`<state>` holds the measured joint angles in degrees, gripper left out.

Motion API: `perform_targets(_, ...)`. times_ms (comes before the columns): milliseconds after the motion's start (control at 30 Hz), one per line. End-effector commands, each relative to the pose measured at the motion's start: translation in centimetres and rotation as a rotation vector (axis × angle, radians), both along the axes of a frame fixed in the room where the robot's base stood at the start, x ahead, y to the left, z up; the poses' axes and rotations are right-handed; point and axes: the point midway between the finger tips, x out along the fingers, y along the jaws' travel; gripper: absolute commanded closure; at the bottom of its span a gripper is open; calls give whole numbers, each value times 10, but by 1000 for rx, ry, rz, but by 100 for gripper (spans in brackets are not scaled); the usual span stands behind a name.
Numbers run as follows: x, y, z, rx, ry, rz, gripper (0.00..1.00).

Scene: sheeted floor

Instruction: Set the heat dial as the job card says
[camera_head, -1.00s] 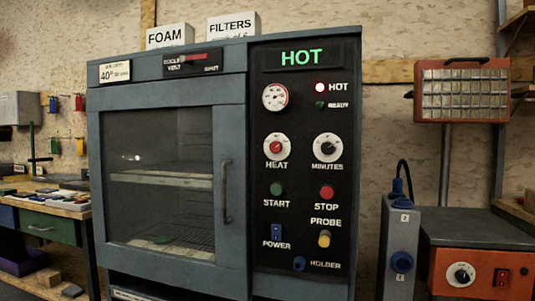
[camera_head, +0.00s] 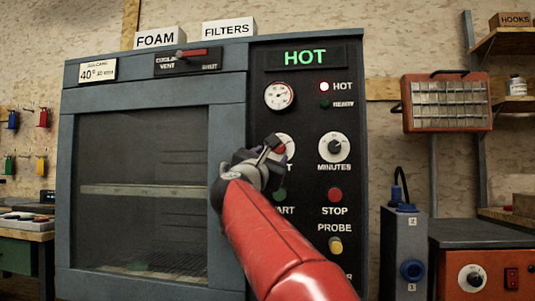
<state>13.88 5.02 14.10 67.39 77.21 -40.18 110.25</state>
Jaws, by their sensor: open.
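The display (camera_head: 305,57) reads HOT in green.
The minutes dial (camera_head: 334,148) is right of the heat dial, with the red stop button (camera_head: 335,195) below it. The red hot lamp (camera_head: 324,87) is lit. A vent slider (camera_head: 192,53) sits above the closed oven door.

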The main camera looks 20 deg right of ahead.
Motion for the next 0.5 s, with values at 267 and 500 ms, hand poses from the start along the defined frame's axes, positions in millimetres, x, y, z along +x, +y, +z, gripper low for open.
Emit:
perform_targets(267, 31, -28, 18, -3, 3, 0, 48)
perform_targets(500, 40, -37, 22, -5, 4, 0, 48)
